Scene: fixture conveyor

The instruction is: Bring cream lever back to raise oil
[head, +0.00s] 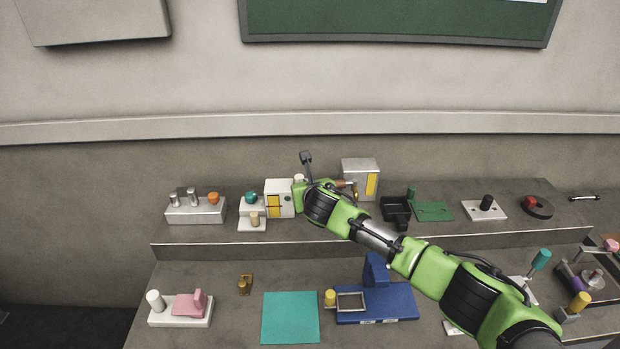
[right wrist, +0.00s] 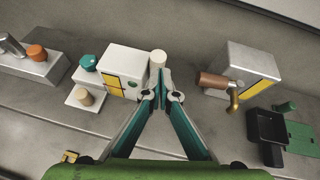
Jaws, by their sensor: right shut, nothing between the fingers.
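A cream cylinder (right wrist: 158,57) stands beside the white box with a yellow panel (right wrist: 125,68) on the upper shelf. It also shows in the head view (head: 299,177), partly behind my right wrist. I cannot tell for sure whether this is the lever. My right gripper (right wrist: 160,86) is shut and empty, its fingertips close in front of the cylinder in the picture. Whether they touch it I cannot tell. Nothing shows clearly as oil. My left gripper is not in view.
A grey box with a yellow panel (head: 361,168) and a brown-handled tap (right wrist: 214,80) stand to the right. A teal-knobbed block with a tan peg (right wrist: 87,98) stands left. A blue fixture (head: 385,304) and a teal mat (head: 290,318) lie on the lower level.

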